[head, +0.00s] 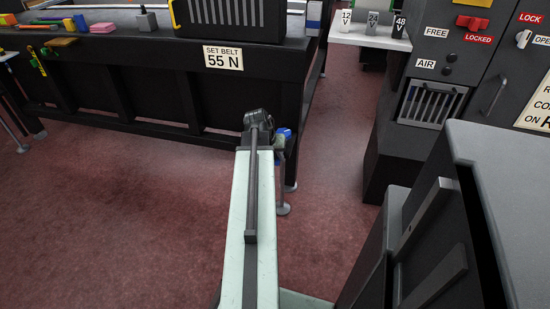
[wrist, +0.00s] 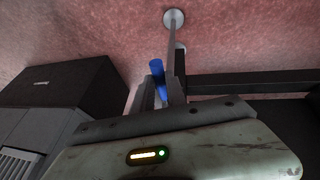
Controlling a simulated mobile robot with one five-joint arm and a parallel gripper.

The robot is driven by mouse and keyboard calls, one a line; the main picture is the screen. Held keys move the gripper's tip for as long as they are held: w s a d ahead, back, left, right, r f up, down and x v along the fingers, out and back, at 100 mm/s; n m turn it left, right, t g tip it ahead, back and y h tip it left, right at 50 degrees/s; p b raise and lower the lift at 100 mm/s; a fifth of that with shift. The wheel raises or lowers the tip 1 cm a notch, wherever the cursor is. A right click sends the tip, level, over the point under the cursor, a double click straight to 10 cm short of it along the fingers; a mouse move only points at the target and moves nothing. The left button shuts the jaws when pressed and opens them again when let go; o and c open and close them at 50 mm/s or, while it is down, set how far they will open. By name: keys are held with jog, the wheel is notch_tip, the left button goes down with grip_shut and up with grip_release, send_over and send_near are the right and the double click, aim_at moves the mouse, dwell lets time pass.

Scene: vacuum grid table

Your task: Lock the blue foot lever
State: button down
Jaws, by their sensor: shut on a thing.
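The blue foot lever (wrist: 157,68) shows in the wrist view between the two fingers of my gripper (wrist: 160,92). The fingers are shut on it, one on each side, and its blue end sticks out past them. In the head view a bit of the blue lever (head: 284,133) shows just right of the end of my arm, by the near corner of the black table. There my arm hides the fingers and most of the lever. A thin leg with a round pale foot (wrist: 174,17) stands beyond the lever in the wrist view.
A dark cabinet (head: 420,90) with red "LOCKED" and "LOCK" labels stands at the right. Reddish floor (head: 110,210) lies open at left and between table and cabinet.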

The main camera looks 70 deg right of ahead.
jog(key=c, duration=1.3)
grip_release()
jog(key=shift+s+d, duration=0.1)
jog(key=shift+d, duration=0.05)
jog(key=shift+c, duration=0.2)
jog(key=p+v, duration=0.7)
jog(key=shift+r, duration=0.3)
